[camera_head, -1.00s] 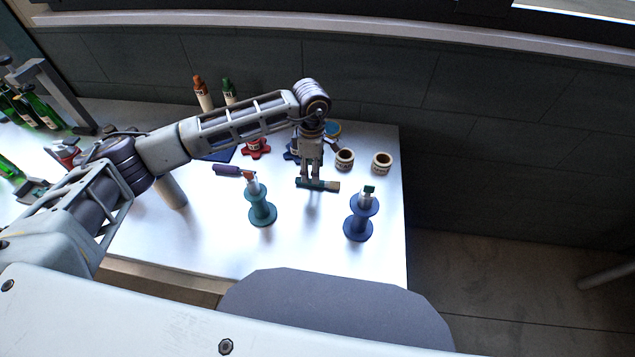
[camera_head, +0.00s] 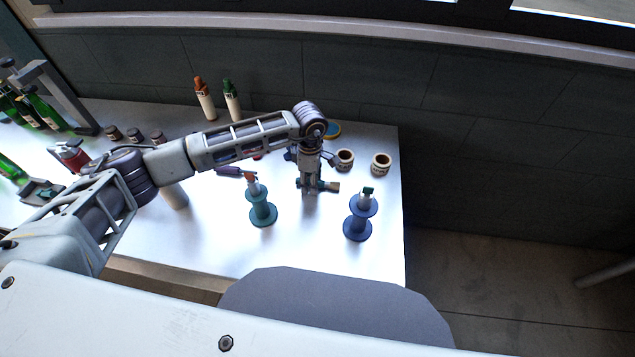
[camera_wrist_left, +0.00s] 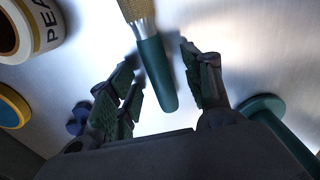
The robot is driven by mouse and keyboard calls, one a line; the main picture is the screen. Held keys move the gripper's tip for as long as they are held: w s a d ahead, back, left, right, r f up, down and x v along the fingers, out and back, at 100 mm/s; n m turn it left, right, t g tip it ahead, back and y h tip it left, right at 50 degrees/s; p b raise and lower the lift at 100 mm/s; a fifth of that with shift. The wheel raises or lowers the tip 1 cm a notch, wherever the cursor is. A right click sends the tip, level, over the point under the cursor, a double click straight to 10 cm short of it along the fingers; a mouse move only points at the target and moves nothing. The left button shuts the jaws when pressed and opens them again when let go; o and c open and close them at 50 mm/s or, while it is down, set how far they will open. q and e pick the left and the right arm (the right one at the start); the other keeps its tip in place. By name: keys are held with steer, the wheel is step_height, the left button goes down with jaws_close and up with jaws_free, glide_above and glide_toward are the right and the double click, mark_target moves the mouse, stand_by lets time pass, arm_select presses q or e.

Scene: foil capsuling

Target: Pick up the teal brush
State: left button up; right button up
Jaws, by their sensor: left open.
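The teal brush (camera_head: 329,186) lies on the white table, partly hidden by my left gripper in the head view. In the left wrist view the teal handle (camera_wrist_left: 156,75) points between the fingers, with its metal ferrule and tan bristles (camera_wrist_left: 134,8) at the top edge. My left gripper (camera_head: 310,191) points down at the brush. It also shows in the left wrist view (camera_wrist_left: 165,85), its fingers open on either side of the handle, with visible gaps. My right gripper is not in view.
A teal spool-like stand (camera_head: 262,209) and a blue one (camera_head: 357,222) stand nearer the front. Two labelled tape-like rolls (camera_head: 345,160) (camera_head: 381,163) sit behind to the right. Two capped bottles (camera_head: 205,100) (camera_head: 232,100) stand at the back.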

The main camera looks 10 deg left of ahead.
arm_select(q)
steer(key=shift+f, duration=0.15)
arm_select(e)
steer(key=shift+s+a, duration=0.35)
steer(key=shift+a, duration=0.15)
arm_select(q)
steer(key=c, duration=0.7)
jaws_close()
steer(key=shift+r, duration=0.8)
step_height(320, 180, up, 8)
steer(key=shift+f+b, duration=0.2)
steer(key=shift+b, duration=0.5)
steer(key=shift+r, duration=0.45)
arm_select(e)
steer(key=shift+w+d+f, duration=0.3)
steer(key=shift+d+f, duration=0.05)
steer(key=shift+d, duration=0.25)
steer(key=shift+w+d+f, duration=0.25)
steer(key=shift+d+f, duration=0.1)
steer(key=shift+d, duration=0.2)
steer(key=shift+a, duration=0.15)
